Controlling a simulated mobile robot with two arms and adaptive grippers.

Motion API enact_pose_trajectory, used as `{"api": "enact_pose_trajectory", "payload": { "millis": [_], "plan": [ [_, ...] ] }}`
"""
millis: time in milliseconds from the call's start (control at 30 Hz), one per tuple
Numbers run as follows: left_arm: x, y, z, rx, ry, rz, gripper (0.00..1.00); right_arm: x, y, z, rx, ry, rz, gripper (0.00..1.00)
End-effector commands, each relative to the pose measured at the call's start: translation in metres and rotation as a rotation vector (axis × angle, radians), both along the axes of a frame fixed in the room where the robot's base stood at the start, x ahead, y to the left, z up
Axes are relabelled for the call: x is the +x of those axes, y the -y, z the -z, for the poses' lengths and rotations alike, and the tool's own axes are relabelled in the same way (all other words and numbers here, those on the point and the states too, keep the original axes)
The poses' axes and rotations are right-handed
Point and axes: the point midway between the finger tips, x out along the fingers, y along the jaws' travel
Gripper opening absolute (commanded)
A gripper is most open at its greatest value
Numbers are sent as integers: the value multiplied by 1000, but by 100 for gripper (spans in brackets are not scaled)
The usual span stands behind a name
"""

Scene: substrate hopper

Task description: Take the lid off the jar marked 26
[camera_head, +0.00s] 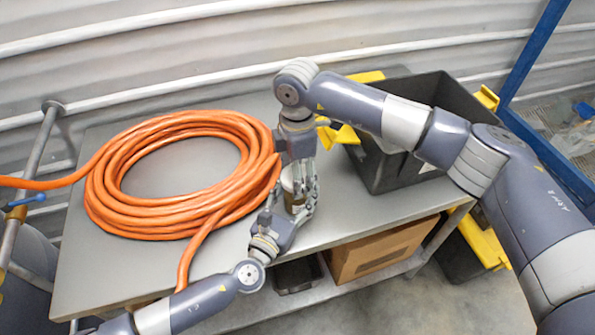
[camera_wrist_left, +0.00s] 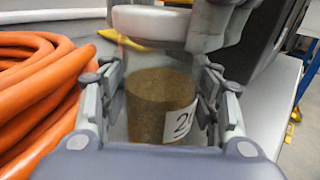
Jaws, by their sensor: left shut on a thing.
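The jar (camera_wrist_left: 158,105) is clear with brown contents and a white label; only a "2" and part of another digit show. It stands upright between the fingers of my left gripper (camera_head: 292,207), which is shut on it. A pale lid (camera_wrist_left: 150,22) is at the jar's top in the left wrist view. My right gripper (camera_head: 299,172) reaches down from above, with fingers around the top of the jar. One of its fingers is beside the lid in the left wrist view. The hands hide much of the jar in the head view. Whether the right fingers press on the lid cannot be told.
A coiled orange hose (camera_head: 130,215) lies on the grey table (camera_head: 75,275) left of the hands. A black crate (camera_head: 440,95) with yellow parts stands at the right back. A cardboard box (camera_head: 380,255) and a dark tray (camera_head: 297,275) are on the lower shelf.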

Motion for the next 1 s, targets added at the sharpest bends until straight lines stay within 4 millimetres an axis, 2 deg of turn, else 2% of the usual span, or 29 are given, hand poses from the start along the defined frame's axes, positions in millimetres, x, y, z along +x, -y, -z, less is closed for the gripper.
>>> {"api": "enact_pose_trajectory", "payload": {
  "millis": [233, 367, 1000],
  "plan": [
    [0, 1, -2, -2, 4, 1, 0, 0, 0, 0, -1, 1, -24, 34],
    [0, 1, -3, -2, 4, 1, 0, 1, 1, 0, -1, 2, -168, 34],
    [0, 1, -3, -3, 5, 1, 0, 2, 1, -1, -3, 0, -1368, 34]
  ]
}}
